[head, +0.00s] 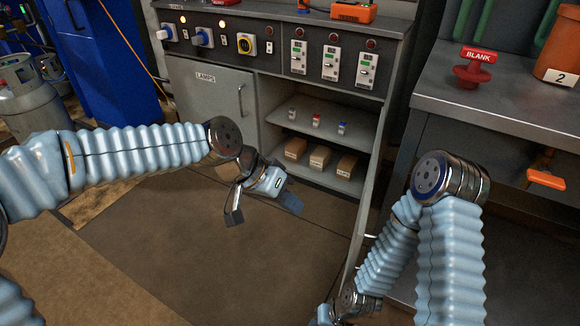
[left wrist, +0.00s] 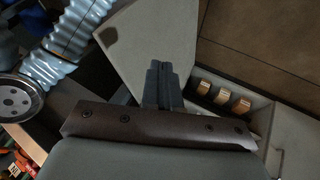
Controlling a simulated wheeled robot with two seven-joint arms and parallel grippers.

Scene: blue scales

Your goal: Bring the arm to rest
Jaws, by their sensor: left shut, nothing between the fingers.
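My left arm (head: 130,152) in pale blue ribbed sleeving reaches in from the left of the head view, above the floor. Its gripper (head: 290,202) hangs in front of the grey cabinet, apart from it. In the left wrist view the two dark fingers (left wrist: 163,82) are together, with nothing between them. My right arm (head: 450,240) is bent at the right of the head view. Its forearm runs down to the bottom edge, and its gripper is out of frame.
The cabinet has a closed LAMPS door (head: 213,100) and an open shelf (head: 315,125) with small switches above several boxes. A grey bench (head: 480,105) at right holds a red BLANK stamp (head: 474,68) and an orange pot (head: 560,50). Gas cylinders (head: 25,95) stand at left. Floor in front is clear.

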